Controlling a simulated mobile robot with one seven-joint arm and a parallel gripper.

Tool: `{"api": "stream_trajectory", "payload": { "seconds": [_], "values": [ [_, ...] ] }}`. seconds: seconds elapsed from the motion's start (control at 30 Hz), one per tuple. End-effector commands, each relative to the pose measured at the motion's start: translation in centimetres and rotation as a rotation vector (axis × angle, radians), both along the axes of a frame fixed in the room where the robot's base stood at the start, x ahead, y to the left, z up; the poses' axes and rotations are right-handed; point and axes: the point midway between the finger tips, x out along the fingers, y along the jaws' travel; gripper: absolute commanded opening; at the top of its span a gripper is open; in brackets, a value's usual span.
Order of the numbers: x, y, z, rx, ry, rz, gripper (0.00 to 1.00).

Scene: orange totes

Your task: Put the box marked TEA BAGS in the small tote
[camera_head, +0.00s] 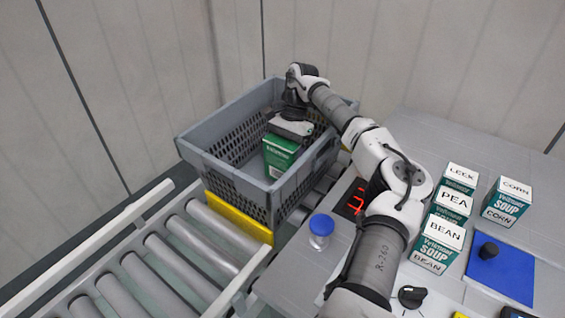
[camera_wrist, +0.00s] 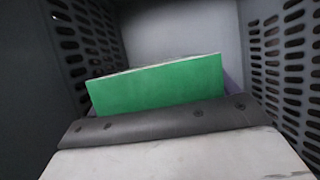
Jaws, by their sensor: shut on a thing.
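A green box (camera_head: 280,156) is inside the grey plastic tote (camera_head: 228,180), under my gripper (camera_head: 291,127). My gripper is down in the tote and shut on this box. Its small side print is too small to read, and its top is covered by my gripper, so I cannot tell whether it is marked TEA BAGS. In the wrist view, the plain green face of the box (camera_wrist: 155,85) shows beyond the edge of my gripper, between the slotted tote walls (camera_wrist: 285,50). Whether the box touches the tote floor is hidden.
The tote stands on a roller conveyor (camera_head: 165,262) with a yellow strip (camera_head: 238,217). On the grey table at right stand LEEK (camera_head: 461,176), PEA (camera_head: 453,204), BEAN (camera_head: 437,246) and CORN (camera_head: 506,203) soup boxes. A blue-capped jar (camera_head: 320,232) is near the table's left edge.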

Motion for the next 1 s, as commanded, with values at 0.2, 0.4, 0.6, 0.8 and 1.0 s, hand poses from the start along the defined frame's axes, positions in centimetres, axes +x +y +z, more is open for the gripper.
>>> {"api": "stream_trajectory", "payload": {
  "seconds": [0.2,0.4,0.6,0.8,1.0],
  "values": [
    [-0.1,0.0,-3.0,0.001,0.003,-0.001,0.55],
    [0.0,0.0,-3.2,0.001,0.001,0.0,0.55],
    [0.0,0.0,-3.4,0.0,0.002,-0.001,0.95],
    [0.0,0.0,-3.3,0.0,0.002,-0.001,1.0],
    [0.3,-0.2,-2.5,-0.001,-0.001,-0.001,1.0]
  ]
}}
